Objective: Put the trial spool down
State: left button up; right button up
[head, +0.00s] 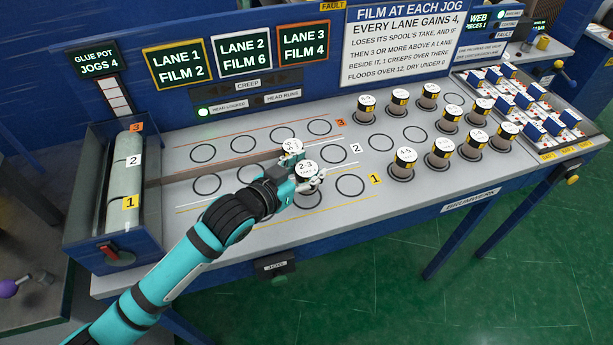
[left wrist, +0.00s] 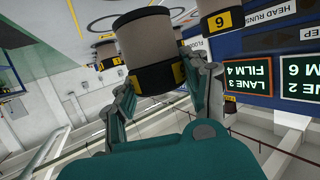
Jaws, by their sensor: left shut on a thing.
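My left gripper (head: 296,186) is over the grey bench and shut on a spool with a white top marked 2-3 (head: 306,168). In the left wrist view the held spool (left wrist: 146,40) shows a tan body, a dark band and a yellow label, between the two fingers (left wrist: 163,92). It stands roughly upright over the lane area; I cannot tell whether its base touches the bench. Another white-topped spool (head: 292,146) stands just behind it, partly hidden, and a spool beside the held one shows a yellow 6 label (left wrist: 222,20). My right gripper is not in view.
Empty ringed spots lie along the lanes, such as one at the front (head: 350,186) and one at the back (head: 319,128). Several spools (head: 405,160) stand on the right of the bench (head: 330,218). A glue roller (head: 125,180) is at the left end, a card rack (head: 540,140) at the right.

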aim_at(307, 180)
pick_arm(q)
jog(key=shift+s+f, duration=0.1)
jog(key=shift+f, duration=1.45)
jog(key=shift+f, duration=0.15)
jog(key=o, duration=1.2)
jog(key=shift+o, duration=0.2)
jog(key=v, duration=0.6)
jog(key=b+v, duration=0.1)
jog(key=v, duration=0.5)
jog(key=shift+r, duration=0.25)
